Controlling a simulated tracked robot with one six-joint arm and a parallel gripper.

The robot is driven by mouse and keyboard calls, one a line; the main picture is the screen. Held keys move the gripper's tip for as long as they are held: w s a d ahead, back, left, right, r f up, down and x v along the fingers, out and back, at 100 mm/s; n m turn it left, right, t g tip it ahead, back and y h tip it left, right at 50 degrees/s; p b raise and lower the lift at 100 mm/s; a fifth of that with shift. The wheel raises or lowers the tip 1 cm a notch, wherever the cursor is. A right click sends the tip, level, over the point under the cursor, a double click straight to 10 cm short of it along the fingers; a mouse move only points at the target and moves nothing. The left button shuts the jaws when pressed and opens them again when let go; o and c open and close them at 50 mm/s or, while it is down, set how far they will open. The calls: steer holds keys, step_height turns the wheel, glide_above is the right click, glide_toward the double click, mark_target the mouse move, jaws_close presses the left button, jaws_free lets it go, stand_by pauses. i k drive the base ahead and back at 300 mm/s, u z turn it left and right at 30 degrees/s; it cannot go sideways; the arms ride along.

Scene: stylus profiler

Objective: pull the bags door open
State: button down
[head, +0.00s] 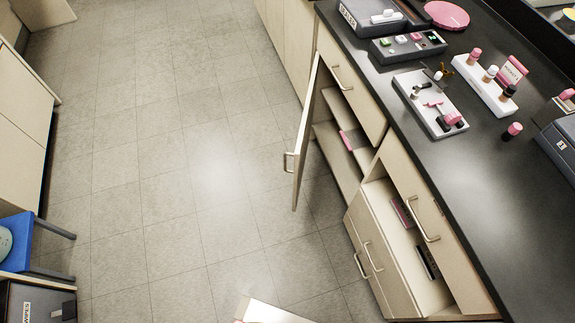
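One cabinet door (308,135) under the black counter stands swung out over the floor, with a bar handle (289,162) near its free edge. Behind it the cabinet is open, and a pink item (347,141) lies on a shelf inside. No readable label marks it as the bags door, so I cannot tell which door that is. My gripper is not recognisable in the head view. A pale, flat piece (268,312) is cut off at the bottom edge; I cannot tell what it is.
Nearer, a pulled-out drawer (425,292) holds pink and black items. The black counter (480,200) carries a tool tray (430,103), a white bottle rack (485,85) and devices. A blue stool (18,243) stands at left. The tiled floor (180,150) between is clear.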

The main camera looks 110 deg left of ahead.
mark_target(300, 136)
steer(key=u, duration=4.25)
steer(key=i, duration=1)
steer(key=z, duration=0.1)
